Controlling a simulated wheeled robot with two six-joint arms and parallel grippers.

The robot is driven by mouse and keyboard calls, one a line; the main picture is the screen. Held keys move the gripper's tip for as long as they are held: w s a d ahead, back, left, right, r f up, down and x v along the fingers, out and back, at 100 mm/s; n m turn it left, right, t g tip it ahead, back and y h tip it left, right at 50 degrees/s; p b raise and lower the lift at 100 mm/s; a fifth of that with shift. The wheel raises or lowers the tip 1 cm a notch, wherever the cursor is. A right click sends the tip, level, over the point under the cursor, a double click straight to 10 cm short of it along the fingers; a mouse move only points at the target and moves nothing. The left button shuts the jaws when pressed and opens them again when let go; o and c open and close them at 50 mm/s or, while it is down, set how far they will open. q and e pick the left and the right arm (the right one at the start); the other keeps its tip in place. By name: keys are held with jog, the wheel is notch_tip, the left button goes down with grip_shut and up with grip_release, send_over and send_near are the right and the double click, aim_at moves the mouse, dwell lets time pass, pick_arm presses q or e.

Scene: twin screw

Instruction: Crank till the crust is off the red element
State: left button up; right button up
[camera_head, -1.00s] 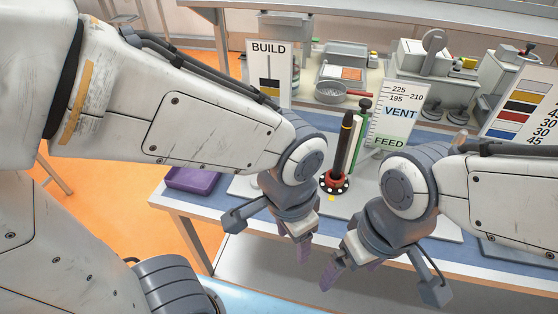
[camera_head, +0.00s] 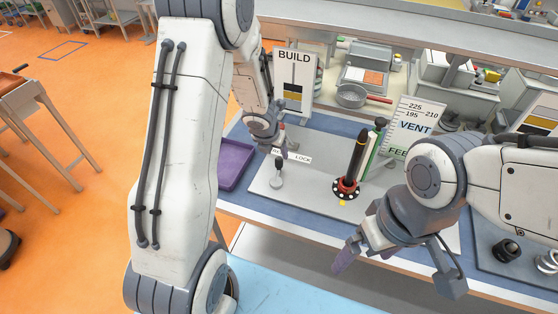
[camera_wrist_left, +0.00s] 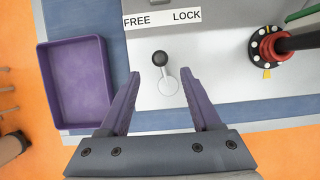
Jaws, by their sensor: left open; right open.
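A small lever (camera_head: 278,164) with a black knob stands at a FREE/LOCK label (camera_head: 292,156). My left gripper (camera_head: 280,148) is open above the lever. In the left wrist view the lever (camera_wrist_left: 160,58) appears between its purple fingertips, ungripped. My right gripper (camera_head: 366,258) is open and empty near the bench's front edge.
A purple tray (camera_head: 236,163) lies left of the grey plate (camera_head: 310,190). A green-white column stands behind the shaft, beside a VENT/FEED sign (camera_head: 415,128). A BUILD sign (camera_head: 294,80) stands behind my left gripper. Dark round parts (camera_head: 507,250) sit at right. The plate's front middle is clear.

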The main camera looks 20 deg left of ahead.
aim_at(278, 159)
pick_arm(q)
jog(key=b+x, duration=0.4)
jog(key=x, duration=0.5)
grip_shut()
